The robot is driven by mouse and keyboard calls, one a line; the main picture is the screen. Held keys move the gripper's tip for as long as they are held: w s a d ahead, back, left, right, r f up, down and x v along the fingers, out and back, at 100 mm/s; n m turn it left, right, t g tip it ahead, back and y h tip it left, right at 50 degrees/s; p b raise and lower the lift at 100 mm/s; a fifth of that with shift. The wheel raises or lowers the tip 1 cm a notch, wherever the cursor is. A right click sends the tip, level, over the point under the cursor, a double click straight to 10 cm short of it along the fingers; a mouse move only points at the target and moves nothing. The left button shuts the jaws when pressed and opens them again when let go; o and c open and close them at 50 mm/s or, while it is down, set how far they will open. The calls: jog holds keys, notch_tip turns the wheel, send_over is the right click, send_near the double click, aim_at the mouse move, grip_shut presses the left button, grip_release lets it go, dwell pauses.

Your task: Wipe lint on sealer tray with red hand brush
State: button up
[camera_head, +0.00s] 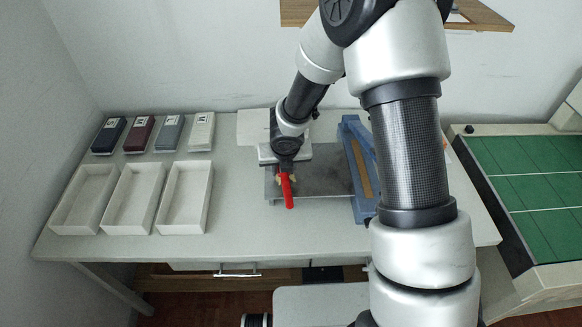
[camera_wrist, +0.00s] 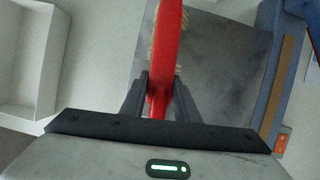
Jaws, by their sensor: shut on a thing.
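My gripper (camera_wrist: 160,100) is shut on the red hand brush (camera_wrist: 168,45), with a dark finger on each side of its handle. In the head view the red brush (camera_head: 287,190) points toward the front of the table, and pale bristles show beside it. The brush is over the left part of the grey sealer tray (camera_head: 325,183), a flat metal-looking plate. I cannot tell whether the bristles touch the tray. In the wrist view the tray (camera_wrist: 225,70) lies beyond and right of the brush. No lint can be made out; my gripper and arm cover part of the tray.
A blue frame (camera_head: 362,205) stands right of the tray, partly behind my arm. Three empty white bins (camera_head: 185,228) sit at the left, with several small boxes (camera_head: 170,133) behind them. A green-topped table (camera_head: 535,165) is at far right.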

jog(key=shift+a, duration=0.65)
jog(key=shift+s+f+b, duration=0.1)
jog(key=shift+s+b, duration=0.55)
jog(key=shift+d, duration=7.85)
jog(key=shift+r, duration=0.2)
notch_tip(320, 180, up, 6)
jog(key=p, duration=0.6)
jog(key=shift+a+f, duration=0.1)
jog(key=shift+a, duration=0.05)
